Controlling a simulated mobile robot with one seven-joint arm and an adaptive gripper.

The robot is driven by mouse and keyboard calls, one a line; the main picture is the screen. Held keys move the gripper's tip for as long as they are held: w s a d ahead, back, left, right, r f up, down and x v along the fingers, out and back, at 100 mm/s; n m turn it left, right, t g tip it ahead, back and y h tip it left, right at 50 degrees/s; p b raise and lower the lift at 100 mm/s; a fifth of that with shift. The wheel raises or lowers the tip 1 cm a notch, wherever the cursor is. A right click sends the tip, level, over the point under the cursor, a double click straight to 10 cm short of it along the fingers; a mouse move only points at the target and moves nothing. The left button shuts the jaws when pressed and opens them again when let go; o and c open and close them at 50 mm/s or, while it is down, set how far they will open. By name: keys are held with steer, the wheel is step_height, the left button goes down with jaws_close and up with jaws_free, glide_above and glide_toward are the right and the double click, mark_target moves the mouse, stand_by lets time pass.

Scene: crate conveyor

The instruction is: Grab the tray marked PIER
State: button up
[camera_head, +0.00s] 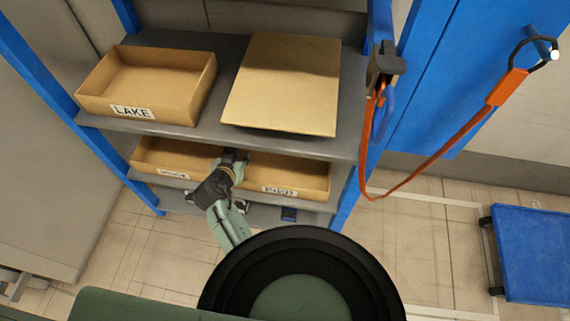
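I cannot make out a tray marked PIER. A cardboard tray marked LAKE (190,95) sits on the left of the upper shelf. On the shelf below are two cardboard trays side by side. The left one (142,160) has a small label too blurred to read; the right one (318,182) has a blurred label that I cannot read surely. My gripper (236,156) is at the front of the lower shelf, where these two trays meet, overlapping their near edges. Its fingertips are small and dark, so its opening and any contact are unclear.
A flat cardboard piece (285,80) lies on the right of the upper shelf (215,128), which overhangs the lower trays. Blue rack posts (92,150) flank the shelves. An orange strap (440,145) hangs at right. A blue platform (533,255) stands on the tiled floor.

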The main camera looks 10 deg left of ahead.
steer(key=shift+x, duration=1)
jaws_close()
